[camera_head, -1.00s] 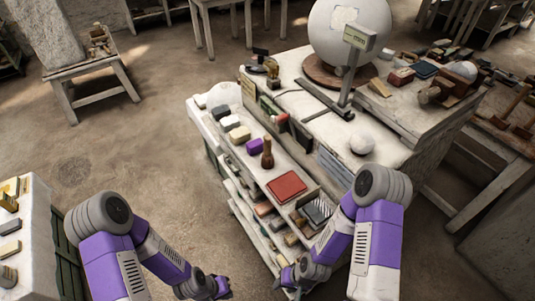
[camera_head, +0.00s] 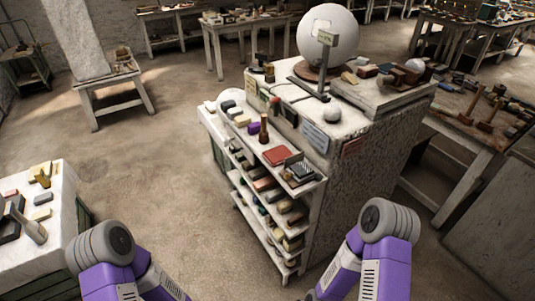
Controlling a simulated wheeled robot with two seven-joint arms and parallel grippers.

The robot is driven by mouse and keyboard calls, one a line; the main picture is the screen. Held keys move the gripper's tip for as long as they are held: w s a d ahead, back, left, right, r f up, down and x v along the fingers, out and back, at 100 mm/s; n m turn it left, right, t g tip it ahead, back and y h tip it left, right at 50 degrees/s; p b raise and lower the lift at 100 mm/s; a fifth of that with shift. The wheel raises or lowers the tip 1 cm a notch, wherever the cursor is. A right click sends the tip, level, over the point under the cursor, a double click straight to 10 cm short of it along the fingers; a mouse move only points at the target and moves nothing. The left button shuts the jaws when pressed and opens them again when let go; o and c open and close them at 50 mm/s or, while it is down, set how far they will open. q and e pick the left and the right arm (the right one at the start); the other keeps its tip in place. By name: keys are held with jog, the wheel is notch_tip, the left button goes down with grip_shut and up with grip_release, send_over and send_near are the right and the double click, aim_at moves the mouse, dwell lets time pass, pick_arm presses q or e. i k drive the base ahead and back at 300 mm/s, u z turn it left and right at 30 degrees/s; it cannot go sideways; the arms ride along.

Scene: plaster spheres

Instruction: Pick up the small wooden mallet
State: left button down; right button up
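On the right-hand table, two wooden mallet-like tools (camera_head: 488,124) and (camera_head: 466,117) rest with their handles slanting up to the right. They are small in view, and I cannot tell which is the small mallet. A brown, upright wooden tool (camera_head: 263,129) stands on the shelf unit's top ledge; its exact kind is unclear. Both my arms reach in at the bottom of the view, but both grippers are below the frame edge, so neither is visible.
A plaster-covered block (camera_head: 360,130) with a shelf unit (camera_head: 240,185) of several small blocks stands in the middle, bearing a large white sphere (camera_head: 328,38). A low table (camera_head: 30,260) with tools is at left. Bare floor (camera_head: 150,170) lies between.

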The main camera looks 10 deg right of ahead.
aim_at(263, 134)
jog(key=u, duration=1.1)
jog(key=i, duration=0.85)
jog(key=z, duration=0.1)
